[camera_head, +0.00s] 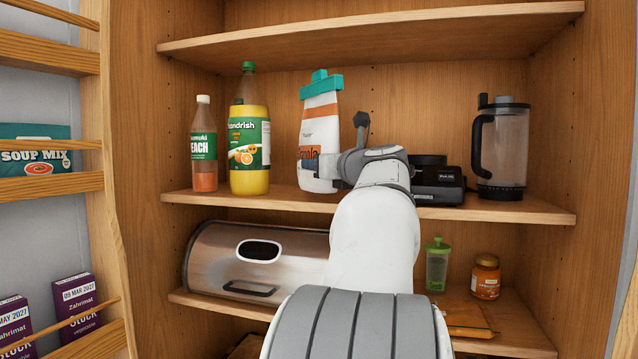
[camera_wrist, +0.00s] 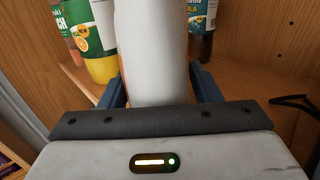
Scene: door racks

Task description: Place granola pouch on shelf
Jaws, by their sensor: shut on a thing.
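The granola pouch (camera_head: 320,126) is white with an orange band and a teal clip at its top. It stands nearly upright at the middle shelf (camera_head: 290,199), to the right of the juice bottle. My gripper (camera_head: 341,170) is shut on its lower part, coming from the right and front. In the wrist view the pouch (camera_wrist: 152,50) stands between the two blue fingers of my gripper (camera_wrist: 160,88). I cannot tell whether the pouch's bottom touches the shelf, as my gripper and arm hide part of it.
An orange juice bottle (camera_head: 249,140) and a smaller peach bottle (camera_head: 204,150) stand left of the pouch. A black appliance (camera_head: 437,183) and a blender jug (camera_head: 500,150) stand to the right. A dark bottle (camera_wrist: 203,30) stands behind in the wrist view. A bread bin (camera_head: 215,265) is below.

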